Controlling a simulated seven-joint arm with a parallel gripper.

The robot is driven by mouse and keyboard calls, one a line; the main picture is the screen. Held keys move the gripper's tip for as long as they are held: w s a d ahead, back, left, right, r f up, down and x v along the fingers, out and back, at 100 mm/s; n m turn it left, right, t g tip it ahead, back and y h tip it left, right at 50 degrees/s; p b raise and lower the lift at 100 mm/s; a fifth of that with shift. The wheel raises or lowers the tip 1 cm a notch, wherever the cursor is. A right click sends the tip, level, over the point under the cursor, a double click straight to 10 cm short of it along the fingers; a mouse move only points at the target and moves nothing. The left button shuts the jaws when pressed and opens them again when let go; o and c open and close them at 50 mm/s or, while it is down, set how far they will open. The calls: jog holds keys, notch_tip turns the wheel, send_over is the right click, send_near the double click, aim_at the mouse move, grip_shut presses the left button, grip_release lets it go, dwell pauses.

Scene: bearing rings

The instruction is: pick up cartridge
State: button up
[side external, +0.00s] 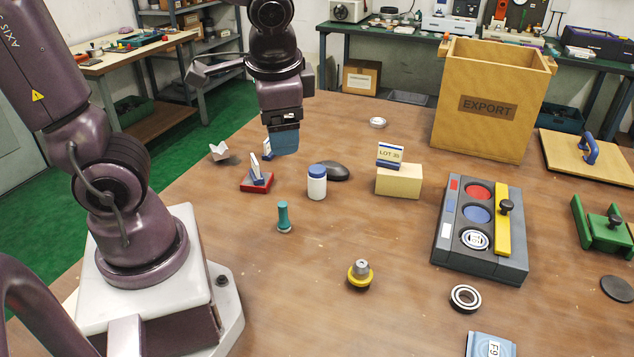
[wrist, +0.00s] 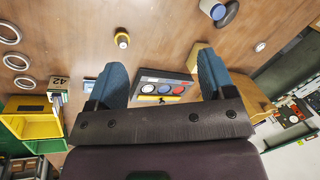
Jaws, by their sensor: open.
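No part is marked as the cartridge, and I cannot tell for sure which it is. A yellow-collared part with a grey metal top (side external: 360,273) stands upright on the table at front centre; it also shows in the wrist view (wrist: 122,40). A teal part with a pale foot (side external: 283,217) stands to its left. A grey tray (side external: 437,245) at right has red, blue and white-ringed round places and a yellow bar with a dark knob; it shows in the wrist view (wrist: 147,74). My gripper (side external: 284,140) is open and empty, high above the table; its blue fingers (wrist: 160,62) are apart.
The EXPORT box (side external: 490,130) is behind. A bearing ring (side external: 465,298) lies front right. Front-centre table is fairly clear.

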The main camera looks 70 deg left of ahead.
jog(key=w+a+f+m+g+y, duration=0.4)
jog(key=a+f+y, duration=0.1)
jog(key=f, duration=0.2)
jog(key=m+t+y, duration=0.8)
jog(key=m+y, duration=0.1)
jog(key=m, duration=0.7)
send_near(318, 183)
jog(key=shift+s+d+r, duration=0.15)
jog(key=shift+s+d, duration=0.1)
jog(key=shift+s, duration=0.3)
jog(key=shift+w+a+f+t, duration=0.1)
jog(key=shift+a+f+t, duration=0.1)
jog(key=shift+t, duration=0.1)
jog(key=x, duration=0.7)
jog(key=shift+x, duration=2.8)
jog(key=shift+w+d, duration=0.1)
jog(key=shift+w, duration=0.1)
jog(key=shift+c, duration=0.4)
jog(key=c, duration=1)
